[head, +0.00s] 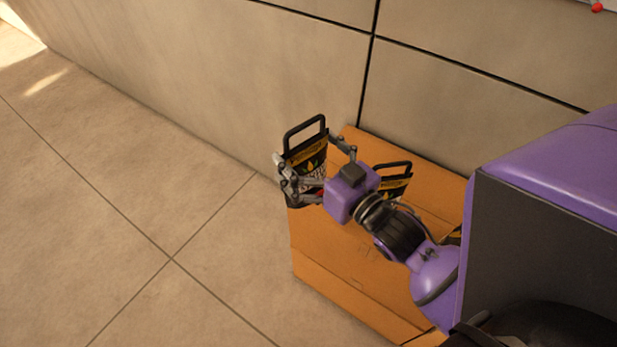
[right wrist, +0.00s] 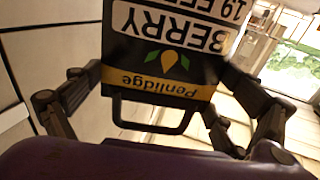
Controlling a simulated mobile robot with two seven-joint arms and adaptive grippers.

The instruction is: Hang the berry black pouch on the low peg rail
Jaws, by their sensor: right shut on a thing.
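The berry black pouch (head: 309,163) is dark with a yellow band and a stiff black loop handle. It is upright at the left side of a cardboard box in the head view. In the right wrist view the pouch (right wrist: 165,60) appears upside down, with "BERRY" and "Penlidge" readable. My right gripper (head: 308,172) is shut on the pouch, its fingers at either side, below the handle. The gripper also shows in the wrist view (right wrist: 155,105). The low peg rail is not in view. My left gripper is not in view.
An orange-brown cardboard box (head: 340,262) stands against the panelled wall (head: 270,70). Another dark pouch (head: 394,187) with a black handle is at the box, partly hidden behind my right arm. The tiled floor (head: 130,220) to the left is clear.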

